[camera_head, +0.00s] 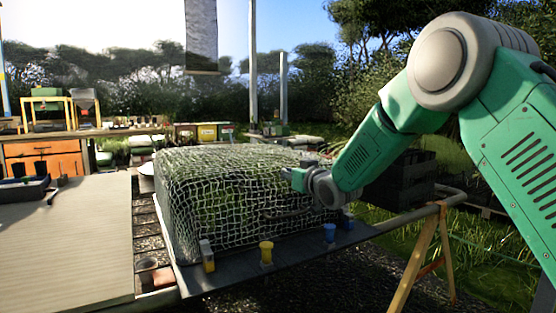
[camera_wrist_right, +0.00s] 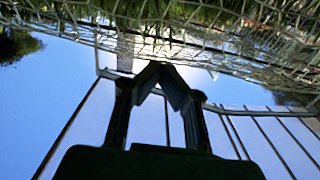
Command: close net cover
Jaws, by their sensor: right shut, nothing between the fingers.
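The net cover (camera_head: 225,200) is a pale mesh draped over a box-shaped frame with green plants inside, in the middle of the head view. It sits on a dark board and appears to reach down near the board's front edge. My right gripper (camera_head: 290,179) is at the cover's right side, close against the mesh; contact cannot be told. In the right wrist view, the right gripper's fingers (camera_wrist_right: 158,70) meet at the tips with nothing between them. The mesh (camera_wrist_right: 200,35) spans the top of that view, close to the fingertips. My left gripper is not in view.
Yellow (camera_head: 266,252) and blue (camera_head: 329,233) small cup-like pieces stand along the board's front edge. A wooden table (camera_head: 70,240) is at the left with a dark tray (camera_head: 22,189). Black crates (camera_head: 405,180) stand behind my right arm. A wooden trestle leg (camera_head: 415,262) is at the right.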

